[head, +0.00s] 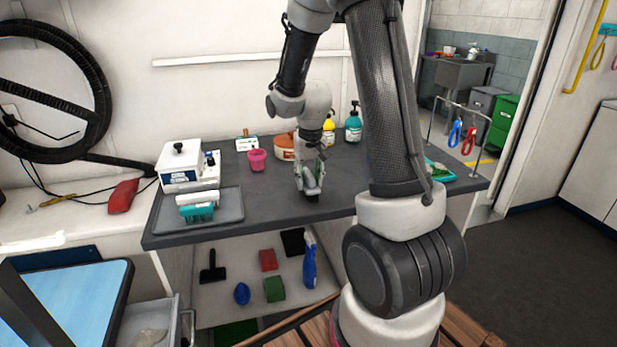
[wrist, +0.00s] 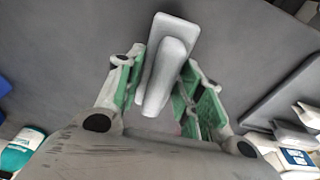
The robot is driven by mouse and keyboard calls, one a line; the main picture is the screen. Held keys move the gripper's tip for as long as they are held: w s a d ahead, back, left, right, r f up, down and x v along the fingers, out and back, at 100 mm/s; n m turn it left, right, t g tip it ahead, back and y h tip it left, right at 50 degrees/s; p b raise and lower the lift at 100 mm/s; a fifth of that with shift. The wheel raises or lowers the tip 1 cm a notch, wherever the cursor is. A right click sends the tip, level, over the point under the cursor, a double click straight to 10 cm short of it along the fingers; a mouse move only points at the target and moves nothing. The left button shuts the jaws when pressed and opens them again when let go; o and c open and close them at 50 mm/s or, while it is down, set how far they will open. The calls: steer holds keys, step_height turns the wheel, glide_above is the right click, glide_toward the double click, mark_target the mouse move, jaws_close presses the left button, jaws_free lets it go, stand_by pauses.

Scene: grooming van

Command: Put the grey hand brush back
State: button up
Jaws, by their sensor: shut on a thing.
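The brush has a pale grey handle above a flat grey block. In the head view the fingers hide most of it, and only a dark lower part shows close to the table. I cannot tell whether it touches the table. A grey tray (head: 233,222) lies at the table's left end and holds brushes with pale tops and teal bristles (head: 198,212).
Behind the tray stands a white box unit (head: 180,165). A pink cup (head: 257,160), an orange tub (head: 284,147) and a teal bottle (head: 353,124) stand along the back. The table between tray and gripper is clear. A lower shelf holds a blue spray bottle (head: 309,262) and other items.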

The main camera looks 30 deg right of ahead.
mark_target(310, 176)
steer(key=shift+f, duration=0.2)
steer(key=o, duration=0.9)
steer(key=shift+r, duration=0.1)
step_height(310, 176, up, 12)
steer(key=s, duration=0.2)
steer(key=s+a+r+n+t, duration=0.1)
steer(key=s+r, duration=0.1)
steer(key=s, duration=0.5)
steer(key=s+a+r+n, duration=0.1)
steer(key=s+a+r, duration=0.1)
steer(key=s, duration=0.5)
steer(key=s+a+r+n+t, duration=0.1)
steer(key=s+a+r, duration=0.1)
steer(key=s+r, duration=0.2)
steer(key=shift+s+t, duration=0.3)
steer(key=shift+s, duration=1.5)
